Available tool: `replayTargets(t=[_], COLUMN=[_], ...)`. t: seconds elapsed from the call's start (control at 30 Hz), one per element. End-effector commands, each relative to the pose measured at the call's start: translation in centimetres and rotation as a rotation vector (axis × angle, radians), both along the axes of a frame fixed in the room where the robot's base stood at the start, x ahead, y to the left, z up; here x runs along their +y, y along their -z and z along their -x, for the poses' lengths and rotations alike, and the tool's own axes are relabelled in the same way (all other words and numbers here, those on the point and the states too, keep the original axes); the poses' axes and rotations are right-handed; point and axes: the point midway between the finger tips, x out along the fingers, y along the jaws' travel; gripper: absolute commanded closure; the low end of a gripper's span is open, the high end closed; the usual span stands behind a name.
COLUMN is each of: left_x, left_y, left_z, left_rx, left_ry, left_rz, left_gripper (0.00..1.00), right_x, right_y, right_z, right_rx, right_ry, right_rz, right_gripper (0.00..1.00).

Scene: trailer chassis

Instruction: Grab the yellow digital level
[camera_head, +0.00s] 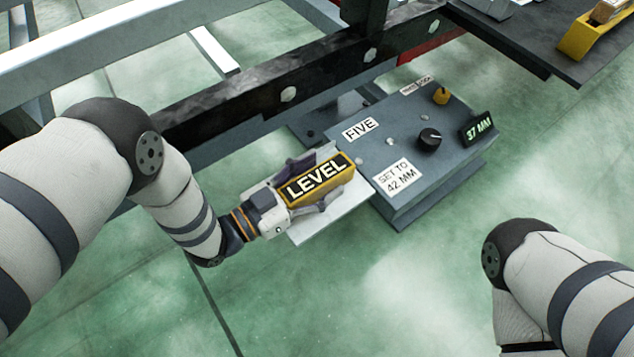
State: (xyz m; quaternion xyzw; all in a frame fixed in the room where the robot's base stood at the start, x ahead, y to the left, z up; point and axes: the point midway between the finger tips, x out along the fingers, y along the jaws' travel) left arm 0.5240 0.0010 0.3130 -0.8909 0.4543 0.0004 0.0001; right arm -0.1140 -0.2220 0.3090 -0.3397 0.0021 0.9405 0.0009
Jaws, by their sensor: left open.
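The yellow digital level (318,181) is a yellow block with a black "LEVEL" label on top. It rests on or just above a pale plate (345,211) at the left of a grey control box. My left gripper (307,183) reaches in from the left with its fingers on either side of the level. The fingers are open around it; whether they touch its sides cannot be told. My right arm shows at the lower right, and its gripper is out of view.
The grey box (400,141) carries a black knob (429,139), a yellow knob (441,96), a "37 MM" display (478,128) and a "SET TO 42 MM" label (398,177). A dark chassis beam (240,99) runs behind. A dark shelf (519,46) holds a yellow tool (590,38). The green floor is clear in front.

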Motion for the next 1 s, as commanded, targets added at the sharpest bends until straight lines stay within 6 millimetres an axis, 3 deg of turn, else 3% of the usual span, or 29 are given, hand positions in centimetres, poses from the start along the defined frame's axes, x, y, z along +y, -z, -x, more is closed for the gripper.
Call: replayTargets(t=[0.1, 0.13, 0.3, 0.4, 0.73, 0.87, 1.0], left_x=[0.1, 0.1, 0.1, 0.1, 0.1, 0.1, -2.6], left_y=[-0.1, -0.1, -0.1, -0.1, -1.1, -3.9, -7.4], left_z=[0.0, 0.0, 0.0, 0.0, 0.0, -0.1, 0.6], left_rx=[0.000, 0.000, 0.000, 0.000, -0.003, -0.008, -0.009], left_ry=[-0.001, -0.001, -0.001, -0.001, -0.001, -0.001, 0.003], left_rz=[0.000, 0.000, 0.000, 0.000, 0.001, 0.002, 0.004], left_gripper=[0.39, 0.44, 0.82, 1.00, 1.00, 1.00, 1.00], right_x=[0.0, 0.0, 0.0, 0.0, 0.0, 0.1, 0.1], right_y=[-0.1, -0.1, -0.1, -0.1, -0.4, -1.4, -2.7], right_z=[0.0, 0.0, 0.0, 0.0, -0.2, -0.6, -1.3], right_rx=[0.000, 0.000, -0.001, -0.001, -0.010, -0.034, -0.071], right_ry=[0.000, 0.000, 0.000, 0.000, 0.000, 0.003, 0.007], right_rz=[0.000, 0.000, 0.000, 0.000, 0.000, 0.002, 0.003], right_gripper=[0.60, 0.60, 0.60, 0.60, 0.60, 0.60, 0.60])
